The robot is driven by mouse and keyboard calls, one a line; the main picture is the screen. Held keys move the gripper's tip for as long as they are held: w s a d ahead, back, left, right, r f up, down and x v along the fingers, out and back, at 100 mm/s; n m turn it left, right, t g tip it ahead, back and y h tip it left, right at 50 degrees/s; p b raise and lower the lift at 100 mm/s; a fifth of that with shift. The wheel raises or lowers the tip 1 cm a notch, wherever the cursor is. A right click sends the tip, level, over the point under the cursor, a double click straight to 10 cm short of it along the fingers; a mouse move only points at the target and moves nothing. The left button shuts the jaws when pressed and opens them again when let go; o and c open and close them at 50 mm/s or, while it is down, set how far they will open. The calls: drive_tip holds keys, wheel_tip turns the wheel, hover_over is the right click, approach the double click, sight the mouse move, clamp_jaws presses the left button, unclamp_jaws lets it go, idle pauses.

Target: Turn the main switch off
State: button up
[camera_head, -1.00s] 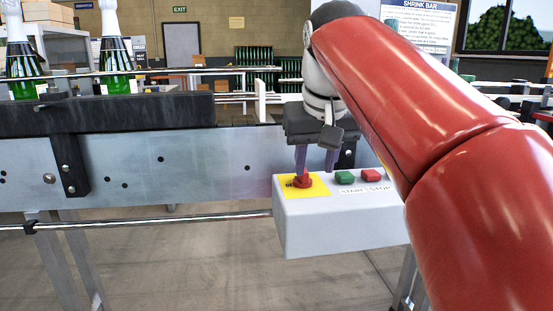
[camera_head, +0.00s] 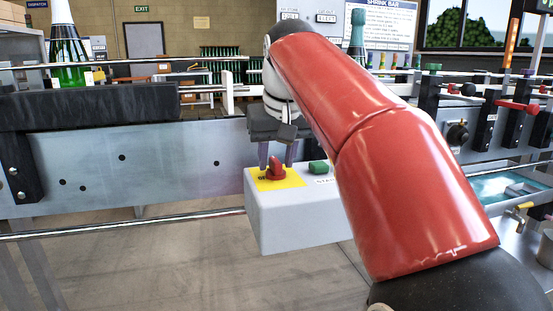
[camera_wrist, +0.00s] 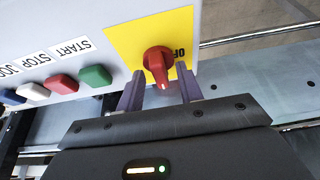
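The main switch is a red rotary knob (camera_head: 276,171) on a yellow plate (camera_head: 295,181), on top of a pale grey control box (camera_head: 300,222). In the wrist view the knob (camera_wrist: 158,60) has its handle pointing down toward my gripper, and lettering that looks like "OFF" is at its right. My gripper (camera_head: 277,160) is open at the knob. Its two purple-grey fingers stand either side of the handle, with visible gaps in the wrist view (camera_wrist: 160,82). I cannot tell whether either finger touches it.
A green START button (camera_head: 319,167) sits right of the plate. The wrist view also shows a red STOP button (camera_wrist: 62,83), a white button (camera_wrist: 33,91) and a blue one (camera_wrist: 11,97). A metal rail (camera_head: 120,225) runs left of the box. My arm hides the box's right part.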

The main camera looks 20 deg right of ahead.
clamp_jaws()
drive_tip(key=shift+r, duration=0.1)
idle(0.3)
drive_tip(key=n+p, duration=0.1)
drive_tip(key=n, duration=0.1)
drive_tip(key=n+y+p, duration=0.1)
drive_tip(key=n, duration=0.1)
drive_tip(key=shift+d+r+y, duration=0.1)
drive_tip(key=shift+y, duration=0.2)
drive_tip(key=n+p, duration=0.1)
drive_tip(key=n, duration=0.1)
drive_tip(key=n+g+y+p, duration=0.1)
drive_tip(key=n+p, duration=0.1)
drive_tip(key=n, duration=0.1)
drive_tip(key=shift+w+d+y+p, duration=0.1)
drive_tip(key=shift+y+p, duration=0.2)
drive_tip(key=n+g, duration=0.1)
drive_tip(key=n, duration=0.1)
drive_tip(key=n+y+p, duration=0.1)
drive_tip(key=n, duration=0.1)
drive_tip(key=shift+w+d+n+g, duration=0.1)
drive_tip(key=shift+n+g, duration=0.3)
drive_tip(key=shift+w+n+g+p, duration=0.15)
drive_tip(key=shift+n+g, duration=0.25)
drive_tip(key=shift+n, duration=0.6)
drive_tip(key=shift+s+n+g+p, duration=0.15)
drive_tip(key=shift+n+g, duration=0.25)
drive_tip(key=shift+n, duration=0.6)
drive_tip(key=shift+w, duration=0.1)
